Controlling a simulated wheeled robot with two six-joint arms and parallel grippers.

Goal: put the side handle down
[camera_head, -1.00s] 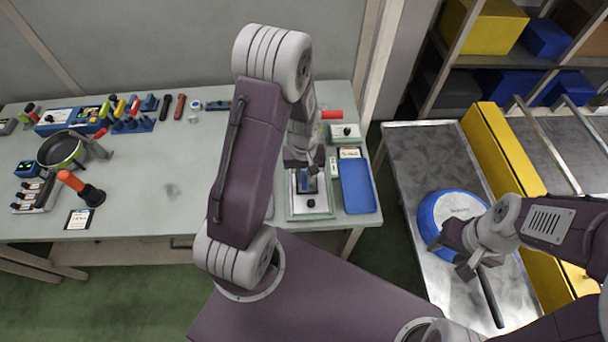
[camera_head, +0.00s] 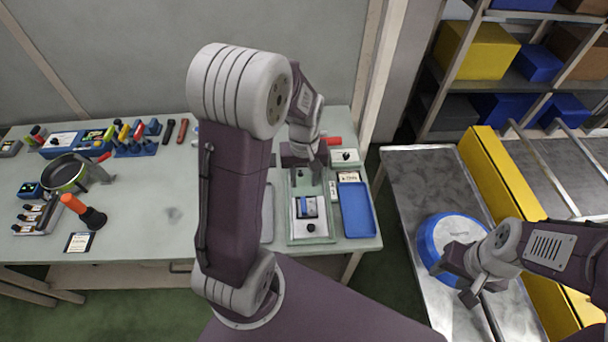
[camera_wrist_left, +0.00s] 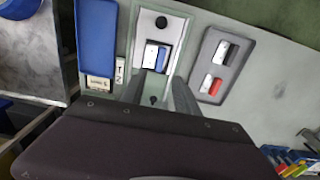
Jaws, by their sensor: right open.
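The side handle (camera_head: 307,207), a small blue and white piece, lies on the white plate of the pale green fixture (camera_head: 310,238). It also shows in the left wrist view (camera_wrist_left: 155,55). My left gripper (camera_head: 304,163) is above the back part of the fixture, apart from the handle. In the left wrist view its two fingers (camera_wrist_left: 162,90) stand apart with nothing held between them. My right gripper (camera_head: 462,284) is open at the near side of a round blue pan (camera_head: 425,243) with a pale disc, on the metal conveyor. The right fingertips are partly hidden.
A blue tray (camera_head: 356,210) stands right of the fixture. A grey tray (camera_wrist_left: 205,88) with a black-and-white and a red-and-white piece lies on its other side. Tools and a green pan (camera_head: 64,172) stand at the table's left. A yellow rail (camera_head: 500,180) edges the conveyor.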

